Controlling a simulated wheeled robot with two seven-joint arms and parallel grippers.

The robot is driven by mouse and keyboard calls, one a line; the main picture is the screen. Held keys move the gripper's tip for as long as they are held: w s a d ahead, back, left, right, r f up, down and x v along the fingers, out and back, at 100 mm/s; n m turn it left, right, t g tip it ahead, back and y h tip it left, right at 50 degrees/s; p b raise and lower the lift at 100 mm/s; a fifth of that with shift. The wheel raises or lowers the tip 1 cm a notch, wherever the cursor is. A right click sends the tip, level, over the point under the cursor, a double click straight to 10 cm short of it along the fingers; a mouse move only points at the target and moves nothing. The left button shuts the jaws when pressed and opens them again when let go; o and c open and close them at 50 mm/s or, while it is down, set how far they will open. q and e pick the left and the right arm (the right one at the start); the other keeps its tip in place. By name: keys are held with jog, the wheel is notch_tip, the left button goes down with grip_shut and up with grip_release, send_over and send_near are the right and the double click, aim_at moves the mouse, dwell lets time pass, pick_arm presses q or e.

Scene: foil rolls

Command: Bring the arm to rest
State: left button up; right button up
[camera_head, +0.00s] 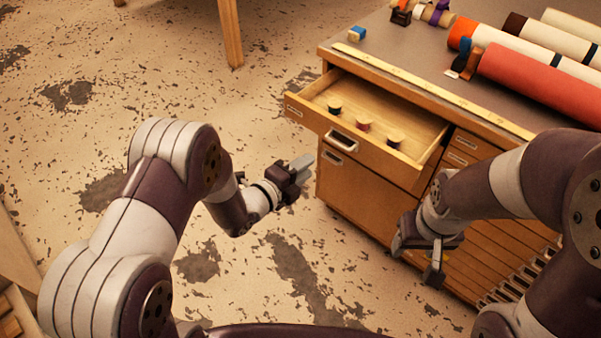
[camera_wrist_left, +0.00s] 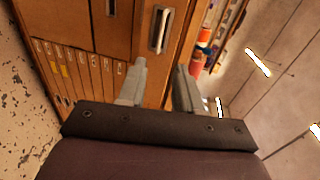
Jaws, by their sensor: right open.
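My left gripper (camera_head: 300,168) is in front of the wooden cabinet, to the left of its door and below the pulled-out drawer. In the left wrist view its two fingers (camera_wrist_left: 160,66) stand apart with nothing between them, facing the cabinet front. My right gripper (camera_head: 418,258) hangs in front of the cabinet's lower right part. Its fingers are apart and empty. Neither gripper visibly touches anything.
The drawer (camera_head: 432,133) stands open and holds three small spools, one of them red (camera_head: 363,126). The cabinet top (camera_head: 395,42) carries several rolls, including a large red one (camera_head: 540,85), and a yellow ruler (camera_head: 420,85). Open floor (camera_head: 90,140) lies to the left.

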pick_arm(q)
jog(key=shift+w+d, duration=0.1)
jog(key=shift+w, duration=0.05)
jog(key=s+a+f+n+g+y+p, duration=0.1)
jog(key=s+a+f+n+g+y, duration=0.6)
jog(key=n, duration=0.5)
jog(key=s+a+r+n+g+y+p, duration=0.1)
jog(key=s+a+r+n+g+p, duration=0.1)
jog(key=s+r+n, duration=0.4)
jog(key=s+a+r+n+g+y+p, duration=0.1)
jog(key=s+a+r+n+p, duration=0.4)
jog(key=r, duration=0.7)
jog(key=shift+s+a+r+n+g, duration=0.3)
jog(key=shift+s+n+g, duration=0.3)
jog(key=shift+s+n, duration=0.35)
jog(key=shift+d, duration=0.1)
